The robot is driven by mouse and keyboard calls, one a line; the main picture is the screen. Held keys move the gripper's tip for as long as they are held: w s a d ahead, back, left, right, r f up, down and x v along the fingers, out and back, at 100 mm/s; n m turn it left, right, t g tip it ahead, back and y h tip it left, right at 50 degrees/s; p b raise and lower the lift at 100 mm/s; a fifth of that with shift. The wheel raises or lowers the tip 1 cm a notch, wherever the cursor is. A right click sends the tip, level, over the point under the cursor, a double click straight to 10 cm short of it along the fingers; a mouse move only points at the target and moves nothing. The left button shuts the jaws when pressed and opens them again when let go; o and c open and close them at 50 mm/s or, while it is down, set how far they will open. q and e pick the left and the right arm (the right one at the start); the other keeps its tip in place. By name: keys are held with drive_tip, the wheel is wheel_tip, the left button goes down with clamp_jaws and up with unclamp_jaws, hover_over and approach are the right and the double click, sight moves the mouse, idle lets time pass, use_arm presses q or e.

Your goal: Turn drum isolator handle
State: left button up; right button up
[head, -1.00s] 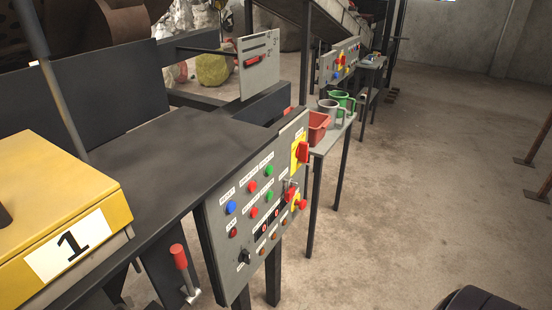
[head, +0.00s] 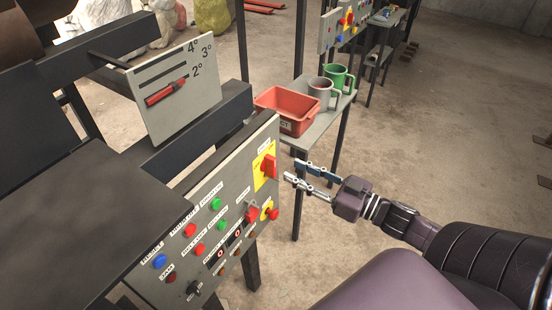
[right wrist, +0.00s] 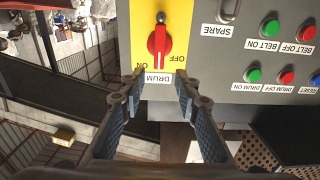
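The drum isolator handle (head: 269,167) is a red rotary handle on a yellow plate at the panel's upper right corner. In the right wrist view the red handle (right wrist: 158,41) stands roughly vertical in the picture. The yellow plate (right wrist: 183,16) carries upside-down ON and OFF markings, with a DRUM label by its edge. My right gripper (head: 292,170) is open and empty, just right of the handle and apart from it. In the wrist view its fingertips (right wrist: 159,76) are spread either side of the DRUM label, pointing at the handle. My left gripper is not in view.
The grey panel (head: 176,233) bears several coloured buttons and a second red-and-yellow switch (head: 269,212) below the isolator. Open floor lies to the right.

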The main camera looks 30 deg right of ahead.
sight(275, 162)
drive_tip(key=shift+p+x, duration=0.6)
drive_tip(key=shift+x, duration=3.05)
drive_tip(key=shift+d+f, duration=0.1)
drive_tip(key=shift+c, duration=0.5)
clamp_jaws()
